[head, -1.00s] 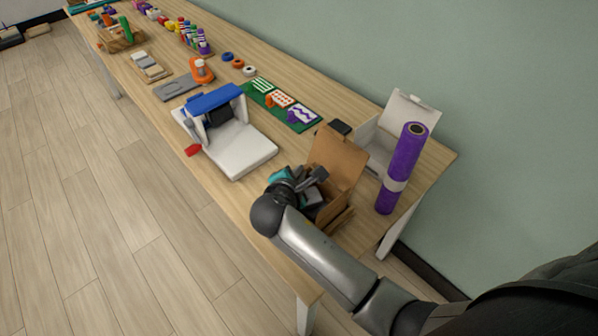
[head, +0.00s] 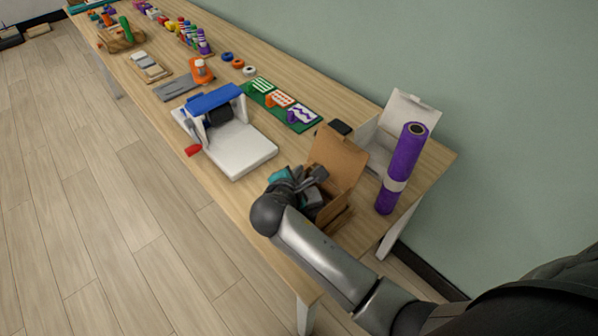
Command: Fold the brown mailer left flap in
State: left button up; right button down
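The brown mailer (head: 339,163) stands on the near right part of the table, with its tall back flap raised. My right gripper (head: 310,179) is over the mailer's left side, and its dark fingers and wrist hide the left flap and much of the inside. I cannot tell whether the fingers are open or shut, or whether they touch the flap. A teal thing (head: 279,176) shows just behind the gripper, partly hidden. My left gripper is not in view.
A purple roll (head: 402,168) stands upright right of the mailer, by an open white box (head: 408,108). A white and blue machine (head: 240,146) stands to the left. A green mat (head: 290,106) with patterned cards lies behind. The table's front edge is close to my arm.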

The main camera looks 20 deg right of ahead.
jog(key=shift+f, duration=0.1)
jog(key=shift+s+f+m+t, duration=0.25)
jog(key=shift+f+m+t, duration=0.05)
jog(key=shift+t, duration=0.2)
jog(key=shift+s+d+f+b, duration=0.1)
jog(key=shift+f+b, duration=0.15)
jog(key=shift+b, duration=0.4)
jog(key=shift+s+f+m+t+b, duration=0.2)
jog(key=shift+m+t+b, duration=0.4)
jog(key=shift+t+b, duration=0.25)
jog(key=shift+t, duration=0.25)
jog(key=shift+r, duration=0.1)
jog(key=c, duration=1.1)
grip_release()
jog(key=shift+d, duration=0.1)
